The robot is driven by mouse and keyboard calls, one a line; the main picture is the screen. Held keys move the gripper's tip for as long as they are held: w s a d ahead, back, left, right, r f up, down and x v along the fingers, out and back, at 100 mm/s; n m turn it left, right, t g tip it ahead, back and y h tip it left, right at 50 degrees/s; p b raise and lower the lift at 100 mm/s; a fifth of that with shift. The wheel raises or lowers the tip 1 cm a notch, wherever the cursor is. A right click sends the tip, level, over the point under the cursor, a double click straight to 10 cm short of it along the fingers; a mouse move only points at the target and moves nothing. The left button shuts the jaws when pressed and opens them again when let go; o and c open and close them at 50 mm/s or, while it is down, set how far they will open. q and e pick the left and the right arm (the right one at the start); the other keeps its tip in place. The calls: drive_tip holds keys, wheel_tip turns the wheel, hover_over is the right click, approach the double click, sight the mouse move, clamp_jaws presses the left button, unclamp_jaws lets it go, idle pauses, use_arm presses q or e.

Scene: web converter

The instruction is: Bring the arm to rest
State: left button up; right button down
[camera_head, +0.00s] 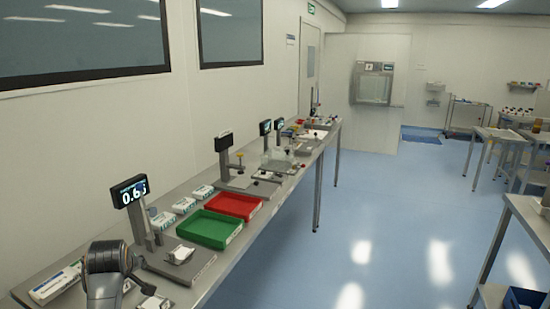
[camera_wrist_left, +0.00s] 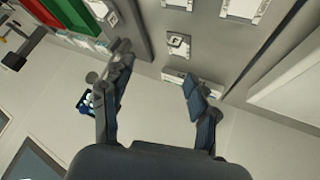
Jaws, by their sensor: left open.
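My left gripper (camera_wrist_left: 158,75) shows in the left wrist view with its two dark fingers spread apart. Nothing is between the fingertips. Part of my left arm (camera_head: 105,268) stands at the bottom left of the head view, in front of the near end of the long bench (camera_head: 275,205). My right arm and gripper are in neither view.
On the bench are a scale display (camera_head: 130,191) reading about 0.6, a green tray (camera_head: 208,229), a red tray (camera_head: 232,206) and several white boxes. The green tray also shows in the wrist view (camera_wrist_left: 85,16).

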use_arm(q)
drive_tip(key=s+d+f+m+g, duration=0.1)
drive_tip(key=s+d+f+m, duration=0.2)
drive_tip(key=s+f, duration=0.5)
drive_tip(key=s+d+f+m+g+h, duration=0.1)
drive_tip(key=s+d+f+m, duration=0.3)
drive_tip(key=s, duration=0.6)
drive_tip(key=s+d+f+m+g+h, duration=0.15)
drive_tip(key=s+d, duration=0.35)
drive_tip(key=s, duration=0.5)
drive_tip(key=s+d+f+m+g+h, duration=0.1)
drive_tip(key=s+d+f+m, duration=0.3)
drive_tip(key=s, duration=0.7)
wheel_tip(320, 180, down, 26)
drive_tip(key=d+b, duration=0.1)
drive_tip(key=b, duration=0.2)
drive_tip(key=s+a+f+g+b, duration=0.2)
drive_tip(key=s+a+f+b, duration=0.1)
drive_tip(key=s+f, duration=1.4)
wheel_tip(320, 180, down, 4)
drive_tip(key=shift+s+r, duration=0.1)
drive_tip(key=shift+s, duration=0.25)
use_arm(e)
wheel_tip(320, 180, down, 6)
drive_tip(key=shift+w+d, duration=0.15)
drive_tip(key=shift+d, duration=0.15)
use_arm(q)
drive_tip(key=shift+n, duration=0.25)
